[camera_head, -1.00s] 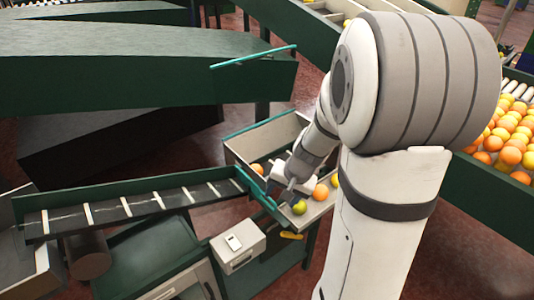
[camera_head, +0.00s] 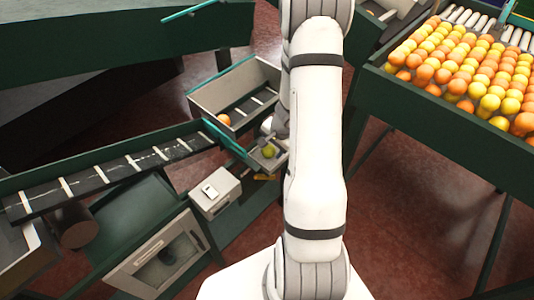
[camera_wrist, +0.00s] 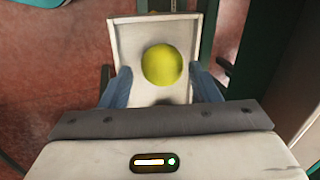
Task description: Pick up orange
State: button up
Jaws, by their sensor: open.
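A yellow-green fruit (camera_head: 268,152) sits on the tray's near end, and shows in the wrist view (camera_wrist: 162,65) on a pale narrow chute (camera_wrist: 127,45). My gripper (camera_wrist: 159,72) is open in the wrist view, its two blue-grey fingers on either side of the yellow-green fruit, with gaps visible. I cannot tell its height above the fruit. In the head view my arm hides most of the gripper and part of the tray.
A belt conveyor (camera_head: 115,165) with white slats leads to the tray from the left. A grey control box (camera_head: 215,192) stands in front of it. A large bin of oranges and yellow fruit (camera_head: 400,78) is at the right. Open floor lies below it.

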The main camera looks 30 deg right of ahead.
jog(key=shift+x, duration=1.15)
jog(key=c, duration=0.8)
jog(key=shift+r, duration=0.15)
